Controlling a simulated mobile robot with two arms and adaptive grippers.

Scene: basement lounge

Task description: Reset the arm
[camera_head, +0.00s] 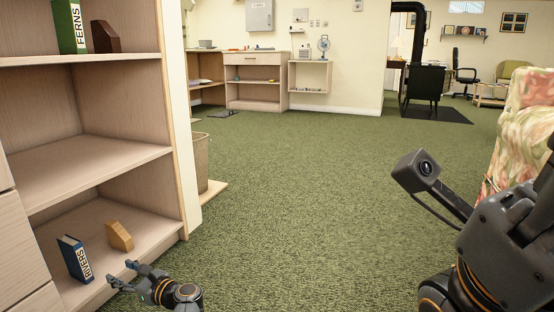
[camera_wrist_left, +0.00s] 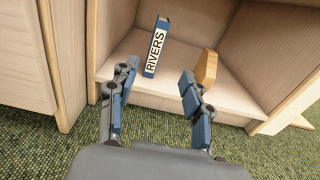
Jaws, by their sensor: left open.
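My left gripper (camera_head: 122,276) is low at the left of the head view, in front of the bottom shelf of a wooden bookcase. In the left wrist view its two fingers (camera_wrist_left: 158,82) are spread apart, with nothing held between them. A blue book labelled RIVERS (camera_head: 75,259) stands on the bottom shelf, and it also shows in the left wrist view (camera_wrist_left: 157,48), beyond the fingers. A tan wooden block (camera_head: 120,236) stands to its right; in the left wrist view it is beyond the right finger (camera_wrist_left: 206,68). My right gripper cannot be made out.
The bookcase (camera_head: 85,170) fills the left side. A green FERNS book (camera_head: 69,27) and a dark brown block (camera_head: 105,36) are on an upper shelf. A bin (camera_head: 201,160) stands beyond the bookcase. A floral sofa (camera_head: 522,120) is at the right. The middle green carpet is clear.

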